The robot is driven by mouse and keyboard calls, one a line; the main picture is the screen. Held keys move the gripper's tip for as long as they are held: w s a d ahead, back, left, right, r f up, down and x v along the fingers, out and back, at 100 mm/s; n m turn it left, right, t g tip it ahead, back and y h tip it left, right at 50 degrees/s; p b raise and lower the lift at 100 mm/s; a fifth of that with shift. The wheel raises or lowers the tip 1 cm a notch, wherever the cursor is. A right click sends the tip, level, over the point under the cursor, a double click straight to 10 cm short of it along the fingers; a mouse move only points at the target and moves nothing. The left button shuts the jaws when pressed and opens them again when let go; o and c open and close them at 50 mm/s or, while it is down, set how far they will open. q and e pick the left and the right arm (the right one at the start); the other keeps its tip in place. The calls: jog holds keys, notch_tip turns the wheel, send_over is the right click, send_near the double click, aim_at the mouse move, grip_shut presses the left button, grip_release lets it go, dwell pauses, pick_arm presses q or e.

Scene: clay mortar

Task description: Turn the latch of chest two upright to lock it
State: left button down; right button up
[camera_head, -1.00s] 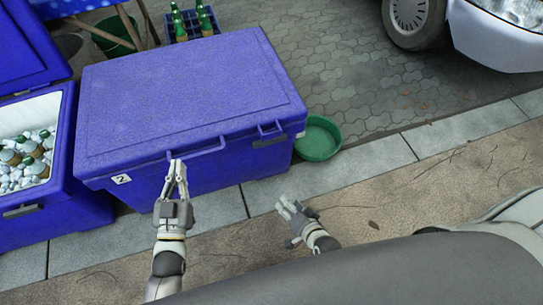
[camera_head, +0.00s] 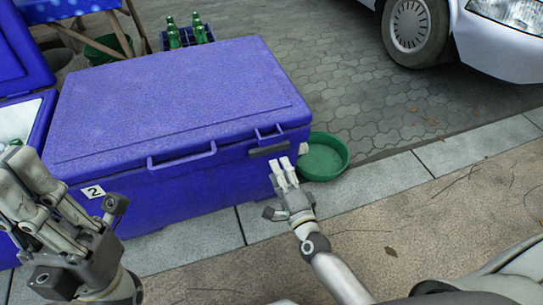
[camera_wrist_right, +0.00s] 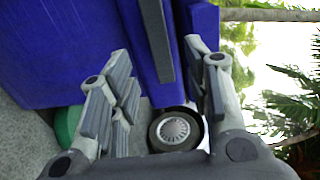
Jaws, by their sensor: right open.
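Chest two (camera_head: 170,105) is a blue cooler with its lid closed and a white "2" label (camera_head: 93,191) on its front. Its dark grey latch (camera_head: 270,150) lies level along the front's upper right, below a blue lid bracket. My right gripper (camera_head: 282,166) is open just below and in front of the latch. In the right wrist view, the grey latch bar (camera_wrist_right: 158,38) shows between the parted fingers (camera_wrist_right: 157,62); contact cannot be told. My left gripper (camera_head: 45,200) is raised near the camera at the left, away from the latch; its finger gap is unclear.
Another blue chest (camera_head: 38,120), open, stands at the left. A green basin (camera_head: 322,160) lies right of chest two, close to my right gripper. A crate of green bottles (camera_head: 187,36) and a white car (camera_head: 495,40) are behind. The pavement at front right is clear.

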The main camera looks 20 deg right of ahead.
aim_at(270, 151)
jog(key=w+b, duration=0.1)
jog(key=w, duration=0.6)
jog(key=shift+w+a, duration=0.15)
jog(key=shift+w, duration=0.2)
jog(key=shift+c, duration=0.2)
grip_shut()
